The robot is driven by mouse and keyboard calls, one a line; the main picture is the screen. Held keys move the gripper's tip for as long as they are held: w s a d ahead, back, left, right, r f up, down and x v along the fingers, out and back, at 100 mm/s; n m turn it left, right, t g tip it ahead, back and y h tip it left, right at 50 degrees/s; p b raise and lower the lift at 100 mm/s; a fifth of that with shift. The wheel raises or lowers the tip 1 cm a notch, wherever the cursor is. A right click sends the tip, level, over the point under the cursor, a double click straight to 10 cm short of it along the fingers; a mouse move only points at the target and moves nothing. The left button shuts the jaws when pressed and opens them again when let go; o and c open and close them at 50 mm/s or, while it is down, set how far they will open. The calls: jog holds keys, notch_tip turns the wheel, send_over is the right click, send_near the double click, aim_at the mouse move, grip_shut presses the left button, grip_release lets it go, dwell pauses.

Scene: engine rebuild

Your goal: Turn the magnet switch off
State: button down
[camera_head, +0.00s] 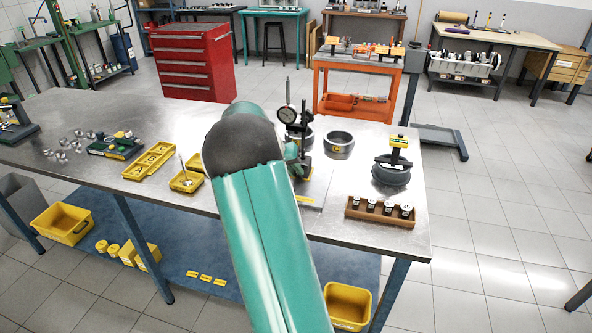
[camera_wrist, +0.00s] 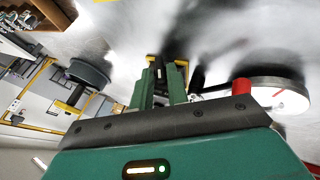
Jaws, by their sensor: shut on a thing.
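The dial gauge (camera_head: 287,115) hangs on a dark upright stand (camera_head: 304,125) on the metal workbench (camera_head: 335,205). The stand's base is partly hidden by my arm in the head view. In the wrist view the round pale gauge (camera_wrist: 283,98) is at the right, with a red part (camera_wrist: 241,86) beside it. My gripper (camera_wrist: 164,80) reaches to a dark block with yellow on it (camera_wrist: 183,64) at the stand. Its two fingers are close together, shut on the magnet switch, which they mostly hide. I cannot tell which way the switch is turned.
A metal ring (camera_head: 339,143) stands close right of the stand. Farther right are a dark round part with a yellow-topped tool (camera_head: 392,170) and a wooden block of small parts (camera_head: 381,211). Yellow trays (camera_head: 150,160) lie left.

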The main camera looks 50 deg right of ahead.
jog(key=shift+w+a+f+g+h, duration=0.15)
jog(key=shift+g+h, duration=0.1)
jog(key=shift+g, duration=0.25)
jog(key=shift+s+d+f+g+h, duration=0.15)
jog(key=shift+g+h, duration=0.1)
jog(key=shift+g, duration=0.25)
jog(key=shift+w+a, duration=0.1)
jog(key=shift+f, duration=0.1)
jog(key=c, duration=1.6)
grip_release()
jog(key=shift+c, duration=0.2)
jog(key=v, duration=1.4)
